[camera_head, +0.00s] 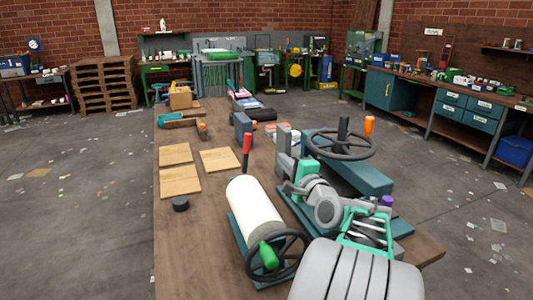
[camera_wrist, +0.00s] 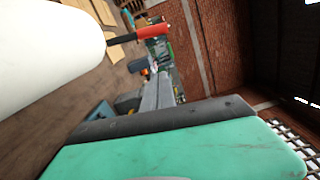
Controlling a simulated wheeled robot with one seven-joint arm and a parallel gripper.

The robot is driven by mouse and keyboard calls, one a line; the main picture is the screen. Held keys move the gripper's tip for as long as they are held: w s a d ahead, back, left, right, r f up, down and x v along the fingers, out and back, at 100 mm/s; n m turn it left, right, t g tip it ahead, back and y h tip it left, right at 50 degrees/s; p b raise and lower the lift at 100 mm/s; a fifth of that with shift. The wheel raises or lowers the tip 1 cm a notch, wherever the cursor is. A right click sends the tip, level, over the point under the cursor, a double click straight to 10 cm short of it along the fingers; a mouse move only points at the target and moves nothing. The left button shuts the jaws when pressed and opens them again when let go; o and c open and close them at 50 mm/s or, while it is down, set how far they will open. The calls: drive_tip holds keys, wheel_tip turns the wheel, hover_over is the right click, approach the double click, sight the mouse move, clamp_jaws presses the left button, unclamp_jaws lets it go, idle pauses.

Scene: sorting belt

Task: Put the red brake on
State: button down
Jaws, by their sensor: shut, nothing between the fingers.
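The red brake (camera_head: 246,146) is a lever with a red grip on a dark stem. It stands nearly upright at the far end of the white roller (camera_head: 255,210). In the wrist view the red grip (camera_wrist: 153,33) shows at the top, past the end of the white roller (camera_wrist: 45,45). My gripper (camera_head: 284,166) is shut and empty, to the right of the lever and apart from it. In the wrist view its grey fingers (camera_wrist: 158,95) are together. The lever's foot is hidden behind the roller in the head view.
A black handwheel with a green knob (camera_head: 268,255) is at the roller's near end. Another handwheel with an orange grip (camera_head: 369,126) stands behind my arm. Wooden plates (camera_head: 180,181) and a black puck (camera_head: 180,204) lie to the left on the table (camera_head: 185,250).

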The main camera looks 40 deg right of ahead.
sight(246, 152)
drive_tip(key=w+a+p, duration=0.1)
drive_tip(key=w, duration=1)
drive_tip(key=shift+a+r, duration=0.3)
drive_tip(key=shift+a, duration=0.1)
drive_tip(key=shift+a, duration=0.1)
